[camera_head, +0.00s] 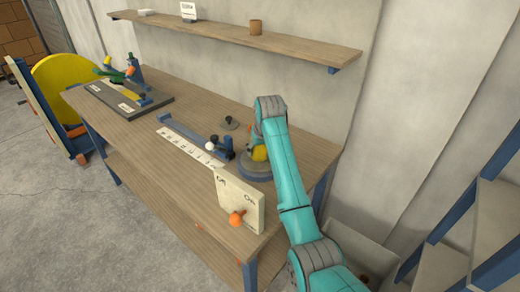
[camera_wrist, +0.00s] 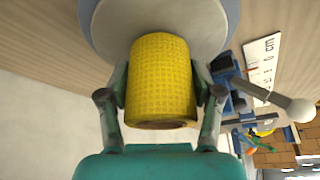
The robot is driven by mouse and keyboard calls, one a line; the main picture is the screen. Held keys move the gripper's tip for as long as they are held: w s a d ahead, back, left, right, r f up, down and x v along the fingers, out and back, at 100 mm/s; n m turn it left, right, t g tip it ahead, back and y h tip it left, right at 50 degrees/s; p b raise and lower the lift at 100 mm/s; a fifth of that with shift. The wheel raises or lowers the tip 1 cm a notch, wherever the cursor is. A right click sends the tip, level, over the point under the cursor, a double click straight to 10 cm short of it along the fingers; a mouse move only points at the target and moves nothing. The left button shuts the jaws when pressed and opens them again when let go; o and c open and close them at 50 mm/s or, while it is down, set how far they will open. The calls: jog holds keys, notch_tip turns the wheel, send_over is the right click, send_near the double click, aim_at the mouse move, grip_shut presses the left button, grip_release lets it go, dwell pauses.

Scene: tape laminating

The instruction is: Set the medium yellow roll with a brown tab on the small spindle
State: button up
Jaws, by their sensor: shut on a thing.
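A yellow roll (camera_wrist: 160,80) with a textured surface is between the two fingers of my gripper (camera_wrist: 161,88) in the wrist view. Its near end shows a brown rim; I cannot make out a separate tab. Beyond it is a round grey disc (camera_wrist: 105,28); I cannot tell whether the roll touches it. In the head view the yellow roll (camera_head: 260,153) shows beside my gripper (camera_head: 258,143), over a round grey base (camera_head: 253,171) on the bench. I cannot tell which is the small spindle.
On the wooden bench (camera_head: 195,93), a white ruler strip (camera_head: 190,146) and a blue bar (camera_head: 183,126) lie left of the base. A pale panel with an orange knob (camera_head: 240,203) stands at the front edge. A shelf (camera_head: 235,37) hangs above.

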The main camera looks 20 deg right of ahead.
jog(key=shift+f, duration=0.1)
jog(key=o, duration=1.2)
jog(key=v, duration=1.2)
